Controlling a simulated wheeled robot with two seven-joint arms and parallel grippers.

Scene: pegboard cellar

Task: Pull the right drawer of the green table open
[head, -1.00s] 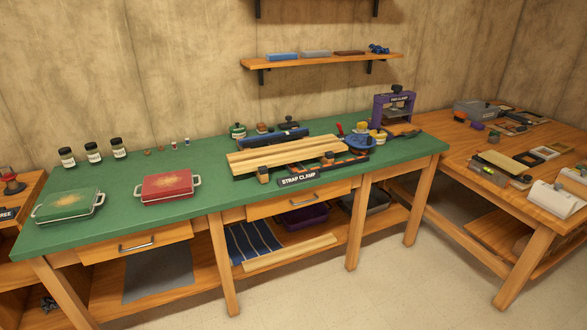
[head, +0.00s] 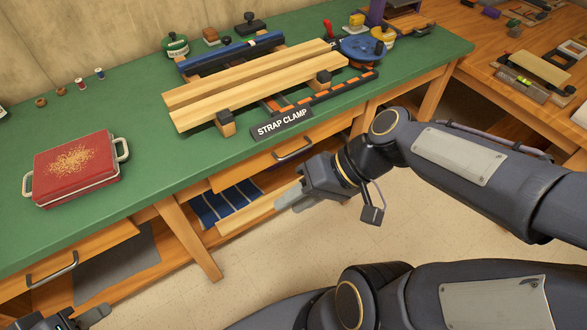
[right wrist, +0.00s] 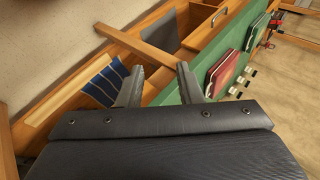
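The green table (head: 135,180) has a right drawer (head: 246,174) under its top, below the strap clamp sign. Its dark bar handle (head: 293,150) shows, and the drawer looks shut. My right gripper (head: 280,203) is below the handle and in front of the table, pointing left in the head view and apart from the handle. In the right wrist view its two fingers (right wrist: 159,85) are spread with nothing gripped; I cannot make out the handle there. My left gripper (head: 85,320) is at the bottom left, cut off by the frame edge, below the left drawer handle (head: 52,268).
A red case (head: 75,168), the strap clamp sign (head: 282,123) and wooden boards (head: 255,80) are on the tabletop. A table leg (head: 188,238) and the lower shelf with a blue striped cloth (head: 222,203) are near my right gripper. Open floor lies in front.

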